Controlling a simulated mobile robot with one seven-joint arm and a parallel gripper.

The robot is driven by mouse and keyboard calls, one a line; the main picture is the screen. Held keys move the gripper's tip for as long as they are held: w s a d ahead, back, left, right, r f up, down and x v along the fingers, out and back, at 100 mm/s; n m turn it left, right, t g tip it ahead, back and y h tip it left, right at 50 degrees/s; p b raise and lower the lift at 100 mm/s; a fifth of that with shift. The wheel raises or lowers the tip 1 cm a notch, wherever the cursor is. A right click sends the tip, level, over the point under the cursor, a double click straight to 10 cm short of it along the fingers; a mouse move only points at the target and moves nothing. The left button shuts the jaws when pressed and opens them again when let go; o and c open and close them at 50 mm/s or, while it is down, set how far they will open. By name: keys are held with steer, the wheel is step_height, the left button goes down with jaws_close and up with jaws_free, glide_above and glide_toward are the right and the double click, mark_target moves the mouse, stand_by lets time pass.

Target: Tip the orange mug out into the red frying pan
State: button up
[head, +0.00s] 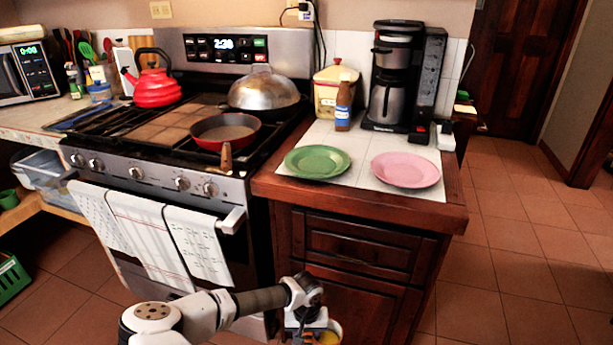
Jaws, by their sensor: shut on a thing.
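The red frying pan (205,141) sits on the front right of the stove, its brown handle pointing toward me. Its inside looks empty from here. My gripper (309,336) is low at the bottom edge of the head view, in front of the wooden cabinet. It is shut on the orange mug (331,336), of which only a small orange-yellow part and a pale rim show beside the gripper. The rest of the mug is hidden or cut off by the frame, so its contents cannot be seen. The mug is well below and to the right of the pan.
A domed lid (264,90) covers a pan behind the red one, and a red kettle (152,87) stands at back left. A green plate (318,161) and a pink plate (405,170) lie on the counter, before a brown bottle (343,107) and coffee maker (393,85).

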steer(key=s+f, duration=0.4)
steer(key=f, duration=0.1)
steer(key=shift+s+f, duration=0.25)
steer(key=shift+f, duration=0.05)
steer(key=shift+r, duration=0.1)
steer(key=w+r, duration=0.4)
steer(key=r, duration=0.1)
steer(key=shift+w+r, duration=0.25)
steer(key=shift+a, duration=0.2)
stand_by(0.3)
